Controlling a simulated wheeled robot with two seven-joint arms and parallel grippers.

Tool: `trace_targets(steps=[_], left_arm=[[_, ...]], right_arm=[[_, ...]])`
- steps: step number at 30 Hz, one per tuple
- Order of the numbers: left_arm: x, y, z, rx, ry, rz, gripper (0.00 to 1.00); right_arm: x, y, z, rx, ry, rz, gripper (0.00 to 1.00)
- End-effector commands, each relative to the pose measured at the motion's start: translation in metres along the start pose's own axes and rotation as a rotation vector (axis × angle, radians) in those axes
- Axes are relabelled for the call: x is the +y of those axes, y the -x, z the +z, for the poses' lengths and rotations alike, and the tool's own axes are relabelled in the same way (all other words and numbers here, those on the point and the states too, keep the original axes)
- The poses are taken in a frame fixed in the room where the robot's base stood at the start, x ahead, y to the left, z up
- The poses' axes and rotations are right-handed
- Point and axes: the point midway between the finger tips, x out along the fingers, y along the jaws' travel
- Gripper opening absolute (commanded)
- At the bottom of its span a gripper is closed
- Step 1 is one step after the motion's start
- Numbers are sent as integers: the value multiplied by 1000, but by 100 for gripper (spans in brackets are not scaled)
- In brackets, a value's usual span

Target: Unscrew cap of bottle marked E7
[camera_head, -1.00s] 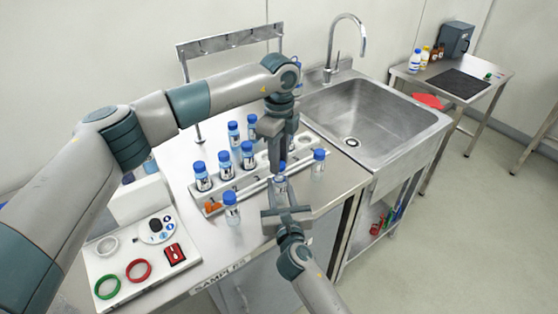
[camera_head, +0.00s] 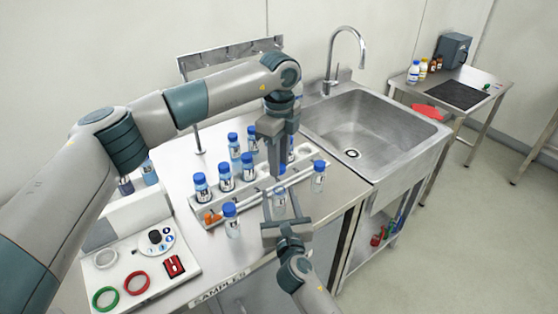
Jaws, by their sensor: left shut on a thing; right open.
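My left gripper (camera_head: 278,172) points straight down over the front of the bench. It is shut on a blue cap (camera_head: 282,169), which shows at its fingertips. Below it is a small clear bottle (camera_head: 279,198) with a pale label; no blue cap shows on its top. My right gripper (camera_head: 284,216) is open, with its fingers either side of the bottle's lower part. Whether they touch it I cannot tell. The E7 marking is too small to read.
Capped bottles stand in a white rack (camera_head: 212,215); others stand in front (camera_head: 232,222) and at right (camera_head: 318,178). A control panel (camera_head: 130,265) is at front left. The sink (camera_head: 375,125) lies to the right, with a side table (camera_head: 455,85) beyond.

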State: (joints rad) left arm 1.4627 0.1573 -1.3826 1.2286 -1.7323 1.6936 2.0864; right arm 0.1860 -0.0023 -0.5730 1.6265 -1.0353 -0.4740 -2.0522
Motion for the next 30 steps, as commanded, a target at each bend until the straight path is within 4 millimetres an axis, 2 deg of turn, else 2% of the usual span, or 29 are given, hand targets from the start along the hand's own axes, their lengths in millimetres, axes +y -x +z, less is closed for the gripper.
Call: trace_targets(steps=[8,24,30], left_arm=[[0,-2,0,0,0,0,0],[0,-14,0,0,0,0,0],[0,-16,0,0,0,0,0]], right_arm=[[0,16,-1,0,0,2,51],[0,103,-2,0,0,1,51],[0,118,-1,1,0,0,51]])
